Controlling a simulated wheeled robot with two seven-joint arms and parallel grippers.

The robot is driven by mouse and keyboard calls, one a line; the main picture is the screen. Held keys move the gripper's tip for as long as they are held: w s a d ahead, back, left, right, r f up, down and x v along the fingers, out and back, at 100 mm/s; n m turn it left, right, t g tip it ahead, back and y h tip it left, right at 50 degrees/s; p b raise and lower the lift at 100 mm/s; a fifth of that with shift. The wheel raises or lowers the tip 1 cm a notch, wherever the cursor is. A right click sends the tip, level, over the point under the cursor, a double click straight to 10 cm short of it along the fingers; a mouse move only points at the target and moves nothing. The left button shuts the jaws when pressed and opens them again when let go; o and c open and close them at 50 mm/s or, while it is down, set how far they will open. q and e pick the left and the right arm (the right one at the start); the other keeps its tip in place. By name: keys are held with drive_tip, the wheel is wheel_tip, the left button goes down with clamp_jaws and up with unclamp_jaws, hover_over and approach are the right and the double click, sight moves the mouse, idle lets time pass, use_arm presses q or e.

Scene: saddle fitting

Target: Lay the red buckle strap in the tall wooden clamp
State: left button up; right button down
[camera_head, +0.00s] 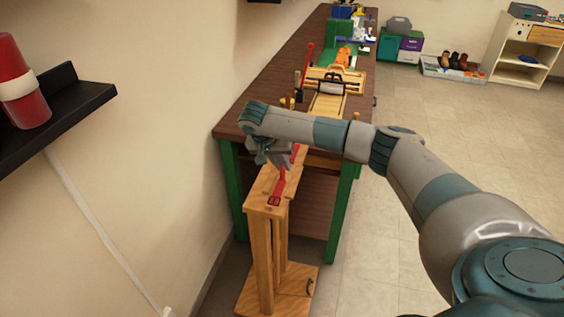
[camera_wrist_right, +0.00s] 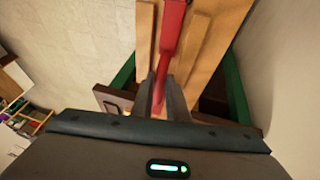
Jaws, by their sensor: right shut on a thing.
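The tall wooden clamp (camera_head: 268,208) stands upright on a wooden base in front of the workbench in the head view. The red buckle strap (camera_head: 280,183) lies along the clamp's top, its buckle end near the front edge. My right gripper (camera_head: 272,160) is over the far end of the clamp top, shut on the strap. In the right wrist view the strap (camera_wrist_right: 173,30) runs between the fingers of my right gripper (camera_wrist_right: 168,100), above the clamp's wooden jaws (camera_wrist_right: 205,35). Whether the strap rests on the wood or hovers just above it, I cannot tell. My left gripper is not in view.
The workbench (camera_head: 262,90) with green legs stands behind the clamp and holds several tools and wooden items. A black wall shelf (camera_head: 70,115) with a red cylinder (camera_head: 20,80) juts out at left. The floor (camera_head: 385,260) to the right is clear.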

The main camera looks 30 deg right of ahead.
drive_tip(key=c, duration=1.7)
unclamp_jaws()
drive_tip(key=shift+c, duration=0.2)
drive_tip(key=shift+r, duration=0.1)
drive_tip(key=shift+a+r+b, duration=0.35)
drive_tip(key=shift+r+b, duration=0.15)
drive_tip(key=shift+r, duration=0.05)
drive_tip(key=b+v, duration=0.4)
drive_tip(key=v, duration=0.6)
drive_tip(key=shift+r, duration=0.3)
drive_tip(key=shift+s+a, duration=0.1)
drive_tip(key=shift+s, duration=0.05)
